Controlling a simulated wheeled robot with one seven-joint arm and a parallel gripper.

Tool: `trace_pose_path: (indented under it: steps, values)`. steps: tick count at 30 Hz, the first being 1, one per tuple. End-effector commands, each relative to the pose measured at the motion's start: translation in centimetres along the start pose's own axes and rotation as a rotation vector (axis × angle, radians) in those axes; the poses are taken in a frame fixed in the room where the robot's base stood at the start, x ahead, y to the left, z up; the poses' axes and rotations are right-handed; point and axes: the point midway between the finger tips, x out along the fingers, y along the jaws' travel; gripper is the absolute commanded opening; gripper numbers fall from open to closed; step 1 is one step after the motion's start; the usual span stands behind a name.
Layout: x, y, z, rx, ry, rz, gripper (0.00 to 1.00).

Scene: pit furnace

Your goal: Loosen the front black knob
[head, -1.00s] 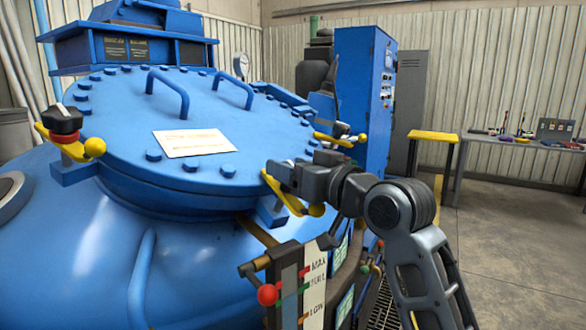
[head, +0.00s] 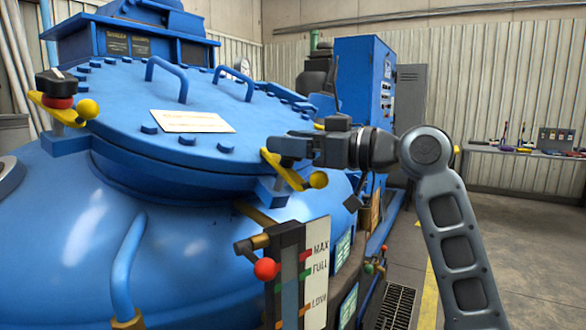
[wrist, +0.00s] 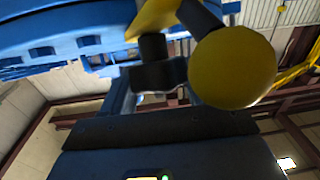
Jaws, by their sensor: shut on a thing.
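The front yellow clamp (head: 288,172) with its yellow ball end (head: 318,180) sits at the front right edge of the blue lid (head: 200,145) in the head view. My gripper (head: 283,147) is shut over the top of this clamp, at its black knob, which is hidden behind the jaws in the head view. In the wrist view the yellow ball (wrist: 233,68) is large and close, with a dark stem and block (wrist: 157,72) beside it under the yellow clamp (wrist: 152,16). I cannot tell there which dark part is knob and which is jaw.
A second black knob (head: 57,85) stands on a yellow clamp at the lid's left. A level gauge (head: 316,270) with a red ball handle (head: 266,269) stands below my gripper. A blue cabinet (head: 360,85) and a tool bench (head: 520,150) are behind. Floor is open at right.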

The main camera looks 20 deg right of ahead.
Motion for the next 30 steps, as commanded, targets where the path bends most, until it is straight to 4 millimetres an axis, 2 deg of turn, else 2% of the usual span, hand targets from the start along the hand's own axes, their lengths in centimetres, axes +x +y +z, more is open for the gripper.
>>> trace_pose_path:
  steps: [1,18,30]
  values:
    - [-0.03,0.12,0.76,-0.018,0.000,-0.039,0.29]
    - [0.02,-0.13,0.12,-0.211,0.000,-0.536,0.29]
    - [-0.07,-0.22,0.03,-0.302,0.000,-0.768,0.29]
